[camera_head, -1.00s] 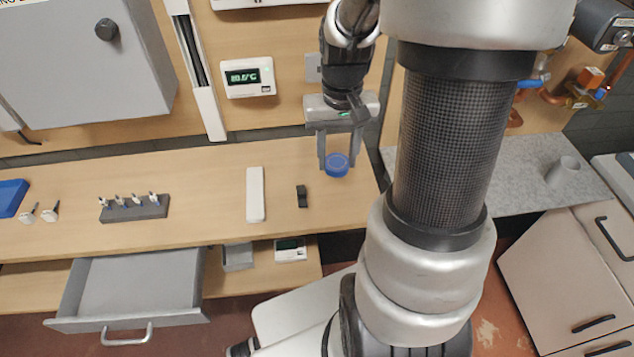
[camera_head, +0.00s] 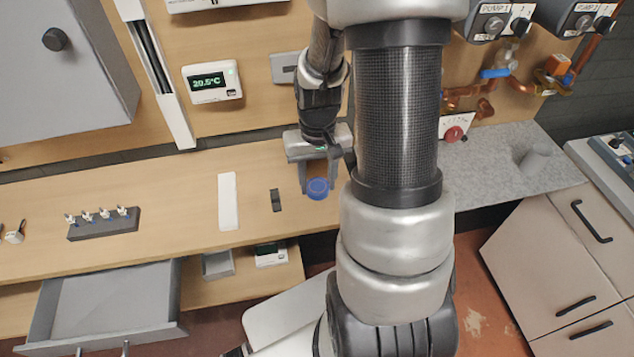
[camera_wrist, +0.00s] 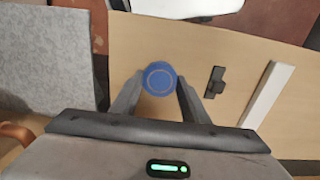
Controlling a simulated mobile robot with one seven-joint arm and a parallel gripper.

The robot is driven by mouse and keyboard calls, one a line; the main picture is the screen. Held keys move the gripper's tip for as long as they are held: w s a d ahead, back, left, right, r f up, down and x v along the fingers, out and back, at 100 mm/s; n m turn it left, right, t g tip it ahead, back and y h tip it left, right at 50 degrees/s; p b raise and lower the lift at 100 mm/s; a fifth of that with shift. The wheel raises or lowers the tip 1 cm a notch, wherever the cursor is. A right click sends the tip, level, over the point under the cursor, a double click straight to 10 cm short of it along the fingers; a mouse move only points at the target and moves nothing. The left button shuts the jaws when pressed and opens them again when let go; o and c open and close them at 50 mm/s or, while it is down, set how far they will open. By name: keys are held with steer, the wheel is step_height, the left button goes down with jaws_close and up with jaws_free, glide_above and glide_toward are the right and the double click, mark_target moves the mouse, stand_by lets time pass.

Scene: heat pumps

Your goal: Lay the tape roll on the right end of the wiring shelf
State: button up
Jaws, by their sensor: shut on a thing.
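The blue round tape roll (camera_head: 317,189) is between the fingers of my gripper (camera_head: 318,180), which is shut on it. In the wrist view the roll (camera_wrist: 160,78) shows face-on between the fingertips of my gripper (camera_wrist: 158,92). It is over the right end of the upper wooden surface (camera_head: 180,205); I cannot tell how high above it. I cannot tell for sure which level is the wiring shelf.
A black clip (camera_head: 276,200), a white bar (camera_head: 228,201) and a dark holder (camera_head: 104,224) with several small parts lie left of the roll. An open grey drawer (camera_head: 110,300) juts out below. A grey speckled counter (camera_head: 490,175) stands to the right.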

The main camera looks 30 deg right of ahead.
mark_target(318, 190)
steer(key=shift+f, duration=0.4)
steer(key=shift+f, duration=0.1)
steer(key=shift+f, duration=0.15)
steer(key=o, duration=1.1)
steer(key=shift+c, duration=0.2)
step_height(318, 190, up, 13)
steer(key=p, duration=0.1)
steer(key=shift+f, duration=0.2)
